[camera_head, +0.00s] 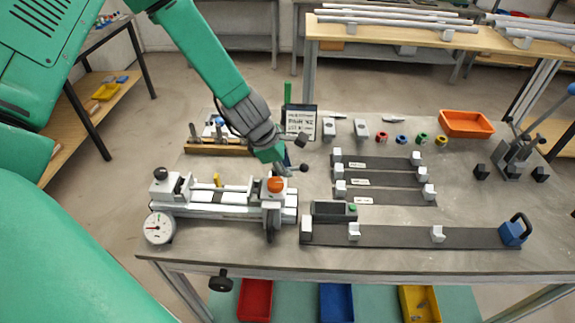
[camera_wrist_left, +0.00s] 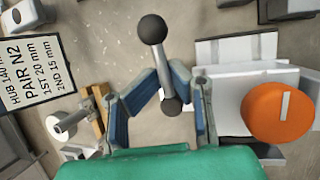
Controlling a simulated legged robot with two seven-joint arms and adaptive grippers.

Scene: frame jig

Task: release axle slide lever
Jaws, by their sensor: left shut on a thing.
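The axle jig (camera_head: 230,205) is a pale slide fixture at the left front of the bench, with an orange round knob (camera_head: 276,184) on its right block. The lever (camera_wrist_left: 161,65) shows in the wrist view as a grey rod with a black ball at each end. My left gripper (camera_wrist_left: 166,76) is closed around the rod between the two balls. In the head view my left gripper (camera_head: 285,163) is just above the jig's right end, and a black ball (camera_head: 304,168) shows beside it. The fingers partly hide the rod. My right gripper is in neither view.
A dial gauge (camera_head: 158,228) is at the jig's left front. A sign (camera_head: 299,120) stands behind the gripper. Dark rails with white blocks (camera_head: 400,236) lie to the right. An orange tray (camera_head: 466,124) is at the back right. Bare bench lies along the front edge.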

